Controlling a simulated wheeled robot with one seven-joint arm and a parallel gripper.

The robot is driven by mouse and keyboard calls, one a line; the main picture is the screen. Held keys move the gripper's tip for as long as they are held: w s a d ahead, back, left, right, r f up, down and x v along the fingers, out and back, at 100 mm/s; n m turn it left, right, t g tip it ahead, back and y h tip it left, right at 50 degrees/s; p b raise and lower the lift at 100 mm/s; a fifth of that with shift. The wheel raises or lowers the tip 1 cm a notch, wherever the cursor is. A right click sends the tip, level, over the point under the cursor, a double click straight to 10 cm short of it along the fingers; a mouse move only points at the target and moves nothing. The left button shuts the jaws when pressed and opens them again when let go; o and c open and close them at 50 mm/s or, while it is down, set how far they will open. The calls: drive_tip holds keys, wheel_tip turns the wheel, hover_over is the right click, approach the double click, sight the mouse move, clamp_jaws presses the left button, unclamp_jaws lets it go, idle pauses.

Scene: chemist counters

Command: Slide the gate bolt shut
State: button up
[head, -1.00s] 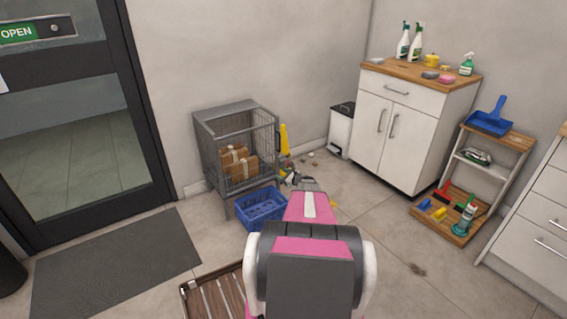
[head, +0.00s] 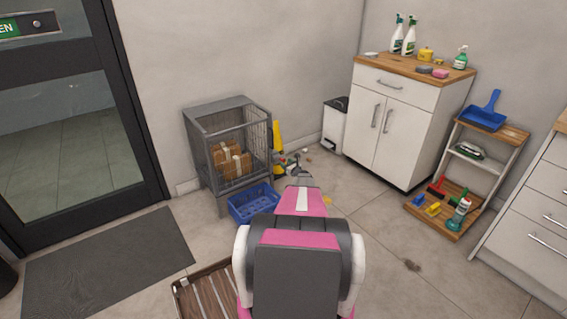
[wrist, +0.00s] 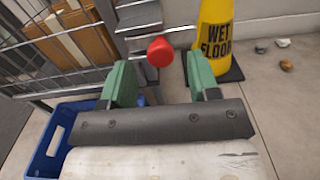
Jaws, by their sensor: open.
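The gate bolt is at the right edge of the wire cage. Its red knob (wrist: 160,52) shows in the wrist view, with grey metal bolt parts (wrist: 138,15) beside and behind it. My gripper (wrist: 161,80) has two green fingers, spread apart. The knob appears between and just beyond the fingertips, with clear gaps on both sides; I see no contact. In the head view the grey cage (head: 222,112) stands against the wall, and my gripper is at its right, mostly hidden by my pink and grey arm. The bolt cannot be made out there.
Brown boxes (head: 232,161) sit inside the cage. A blue crate (head: 252,204) stands at its front foot. A yellow wet-floor sign (wrist: 214,30) is close to my right finger, with small stones (wrist: 286,65) on the floor beyond. A white bin (head: 334,125) and cabinet (head: 394,125) stand right.

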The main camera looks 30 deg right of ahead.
sight(283, 161)
drive_tip(key=shift+w+a, duration=0.1)
drive_tip(key=shift+w, duration=1.45)
clamp_jaws()
drive_tip(key=shift+s+a, duration=0.2)
drive_tip(key=shift+a, duration=2.15)
unclamp_jaws()
